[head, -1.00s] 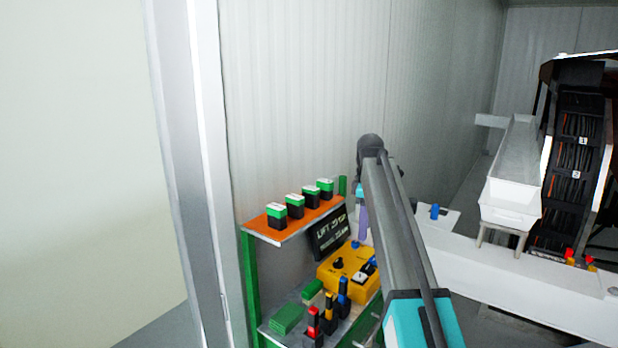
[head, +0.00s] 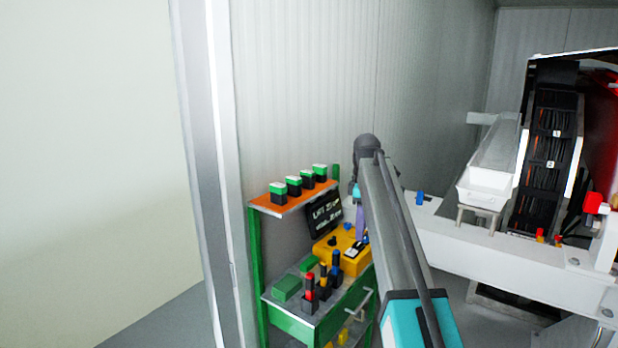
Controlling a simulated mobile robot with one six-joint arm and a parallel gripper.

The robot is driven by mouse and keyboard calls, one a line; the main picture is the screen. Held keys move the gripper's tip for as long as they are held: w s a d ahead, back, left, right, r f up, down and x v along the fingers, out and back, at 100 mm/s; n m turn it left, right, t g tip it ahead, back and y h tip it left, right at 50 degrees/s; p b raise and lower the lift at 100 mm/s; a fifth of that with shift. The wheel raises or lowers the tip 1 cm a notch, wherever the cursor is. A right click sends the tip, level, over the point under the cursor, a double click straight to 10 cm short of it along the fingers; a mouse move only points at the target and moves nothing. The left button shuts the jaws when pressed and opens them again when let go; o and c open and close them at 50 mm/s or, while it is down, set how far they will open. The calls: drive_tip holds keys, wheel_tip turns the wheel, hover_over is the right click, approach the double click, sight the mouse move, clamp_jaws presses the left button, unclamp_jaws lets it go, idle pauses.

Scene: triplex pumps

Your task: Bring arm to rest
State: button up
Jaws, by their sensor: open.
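My arm reaches up and away from the bottom right of the head view, with a teal section low down and a long grey link above. It bends at a dark joint at the top, in front of the wall. Beyond the bend, a small teal and purple end hangs down, where my gripper (head: 360,222) is partly hidden by the grey link. It is small in the picture, and I see nothing held in it. It appears close to the shelf cart and its yellow box; the exact gap cannot be told.
A green cart (head: 290,323) on the left carries several green-topped black blocks on an orange shelf (head: 292,203), a dark sign (head: 323,213), a yellow box (head: 335,254) and coloured-handled tools. White machinery with a trough (head: 490,180) stands right. A grey door frame (head: 207,170) stands left.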

drive_tip(key=s+f+g, duration=0.1)
drive_tip(key=s+f, duration=0.2)
drive_tip(key=f, duration=0.8)
drive_tip(key=s+f+g, duration=0.2)
drive_tip(key=s+f, duration=0.1)
drive_tip(key=f, duration=0.7)
drive_tip(key=s+f+m+g, duration=0.1)
drive_tip(key=s+f, duration=0.6)
drive_tip(key=f, duration=0.4)
drive_tip(key=s+f+g, duration=0.2)
drive_tip(key=s+f, duration=0.6)
drive_tip(key=f, duration=0.4)
drive_tip(key=s+f+m, duration=0.4)
drive_tip(key=s+f, duration=0.2)
drive_tip(key=s, duration=0.6)
drive_tip(key=s+f+m, duration=0.5)
drive_tip(key=s+f, duration=0.2)
drive_tip(key=s, duration=0.5)
drive_tip(key=s+f+m, duration=0.4)
drive_tip(key=s+f, duration=0.2)
drive_tip(key=s, duration=0.6)
drive_tip(key=shift+s+d+f+b, duration=0.15)
drive_tip(key=shift+s+d+b, duration=0.1)
drive_tip(key=shift+d+b, duration=0.2)
